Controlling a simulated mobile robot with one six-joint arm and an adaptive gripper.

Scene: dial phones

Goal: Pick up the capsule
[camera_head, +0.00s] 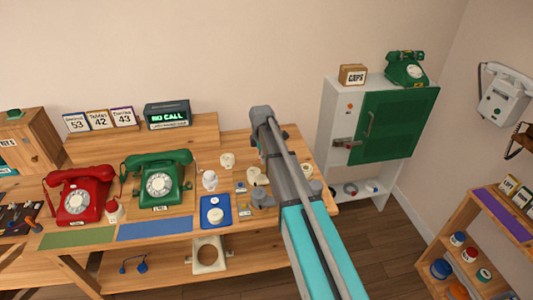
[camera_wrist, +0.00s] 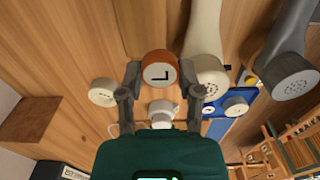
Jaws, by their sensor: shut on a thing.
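In the wrist view, a round orange capsule (camera_wrist: 159,58) with a pale face marked with a dark L sits between the two grey fingers of my gripper (camera_wrist: 160,76). The fingers touch it from left and right, and my gripper is shut on it. I cannot tell whether the capsule is clear of the wooden surface (camera_wrist: 62,40) behind it. In the head view, my arm covers the right part of the bench, and the held capsule cannot be made out there.
A cream handset (camera_wrist: 204,42) is close right of the capsule, with a grey handset (camera_wrist: 290,75) farther right. A white round part (camera_wrist: 102,92) lies to the left. Red (camera_head: 78,196) and green (camera_head: 157,182) phones stand on the bench, near a blue tray (camera_head: 206,222).

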